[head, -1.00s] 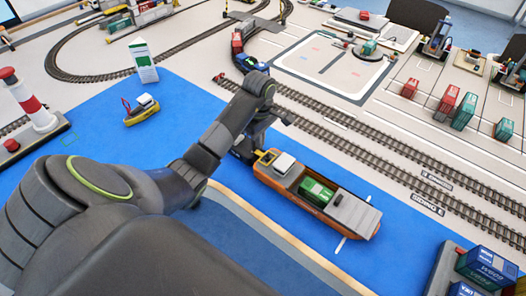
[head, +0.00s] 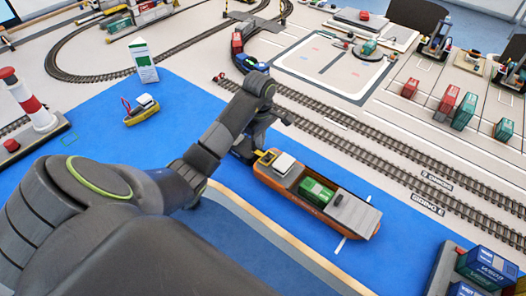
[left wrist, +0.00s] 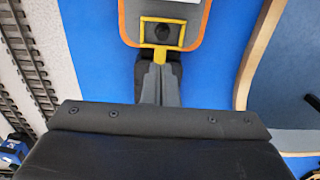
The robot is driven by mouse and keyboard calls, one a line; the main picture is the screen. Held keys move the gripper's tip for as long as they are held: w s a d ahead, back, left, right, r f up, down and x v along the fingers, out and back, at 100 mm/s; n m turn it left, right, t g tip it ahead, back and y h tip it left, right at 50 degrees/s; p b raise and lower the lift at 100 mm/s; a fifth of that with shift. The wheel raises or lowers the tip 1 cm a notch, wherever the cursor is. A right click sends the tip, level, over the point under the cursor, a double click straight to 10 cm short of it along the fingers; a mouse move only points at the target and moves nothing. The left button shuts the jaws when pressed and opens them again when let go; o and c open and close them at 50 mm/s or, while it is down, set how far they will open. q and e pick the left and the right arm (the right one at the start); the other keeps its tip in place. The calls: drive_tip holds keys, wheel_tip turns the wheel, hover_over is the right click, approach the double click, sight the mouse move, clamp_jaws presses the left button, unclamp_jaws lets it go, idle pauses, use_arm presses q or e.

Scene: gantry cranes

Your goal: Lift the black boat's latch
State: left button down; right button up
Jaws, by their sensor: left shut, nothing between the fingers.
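An orange-hulled boat (head: 272,182) with a grey deck lies on the blue water mat. It carries a green container (head: 315,190) and a white cabin block (head: 284,164). My right gripper is not in view.
Train tracks (head: 390,170) run behind the boat. A small yellow boat (head: 142,110) and a red-and-white lighthouse (head: 28,98) are at left. Blue containers (head: 488,265) stand at lower right. The blue mat left of my arm is mostly free.

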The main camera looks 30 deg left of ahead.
use_arm(q)
drive_tip(key=shift+a, duration=0.1)
idle(0.4)
drive_tip(key=shift+w+a+b, duration=0.1)
drive_tip(key=shift+a+b, duration=0.35)
drive_tip(key=shift+a, duration=0.7)
drive_tip(key=shift+w+a+f+b, duration=0.1)
drive_tip(key=shift+a+f+b, duration=0.5)
drive_tip(key=shift+a+b, duration=0.25)
drive_tip(key=shift+w+a+f+b, duration=0.1)
drive_tip(key=shift+a+f+b, duration=0.6)
drive_tip(key=shift+b, duration=0.25)
drive_tip(key=a+r+p, duration=0.3)
drive_tip(key=r+p, duration=0.2)
drive_tip(key=r, duration=0.5)
drive_tip(key=shift+r, duration=0.15)
drive_tip(key=shift+a, duration=0.1)
